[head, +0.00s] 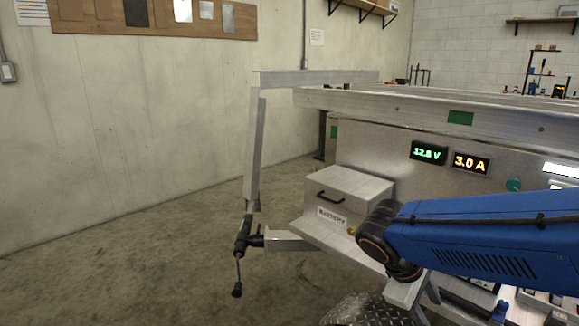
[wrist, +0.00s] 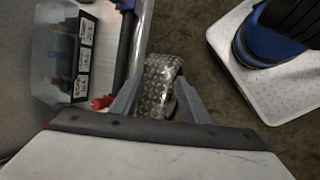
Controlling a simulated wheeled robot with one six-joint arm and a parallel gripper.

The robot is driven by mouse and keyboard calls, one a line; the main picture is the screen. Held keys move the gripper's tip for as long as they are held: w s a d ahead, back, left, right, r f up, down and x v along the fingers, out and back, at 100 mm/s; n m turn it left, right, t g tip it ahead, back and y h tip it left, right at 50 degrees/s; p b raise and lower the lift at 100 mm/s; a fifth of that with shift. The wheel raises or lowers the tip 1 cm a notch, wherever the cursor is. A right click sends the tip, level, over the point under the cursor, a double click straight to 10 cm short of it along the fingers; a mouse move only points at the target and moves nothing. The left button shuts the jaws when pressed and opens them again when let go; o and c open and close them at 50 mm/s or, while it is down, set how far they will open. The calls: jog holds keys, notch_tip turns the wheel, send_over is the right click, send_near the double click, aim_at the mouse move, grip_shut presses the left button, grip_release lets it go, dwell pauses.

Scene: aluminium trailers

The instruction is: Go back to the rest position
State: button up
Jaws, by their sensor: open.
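My gripper (wrist: 158,84) shows in the wrist view with its two grey fingers apart and nothing held between them. A curved piece of diamond-pattern metal (wrist: 160,72) lies beyond and below the gap between the fingers; I cannot tell whether a finger touches it. In the head view my blue arm reaches in from the right, in front of the trailer's panel (head: 388,150). The gripper itself is hidden in that view.
The aluminium frame (head: 420,105) and battery box (head: 345,195) stand beside my arm. Diamond-pattern metal (head: 362,312) sits below it. A clear box (wrist: 50,55) with labelled parts and a red knob (wrist: 101,103) lie left of the fingers. Floor (head: 150,265) at left is clear.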

jog(key=s+r+m+t+y, duration=0.1)
jog(key=s+m+t+y, duration=0.2)
jog(key=s+m+y, duration=0.3)
jog(key=shift+s+a+r+m+t, duration=0.3)
jog(key=shift+s+a+m+t, duration=0.1)
jog(key=shift+s+m, duration=0.75)
jog(key=shift+w, duration=0.2)
dwell(1.9)
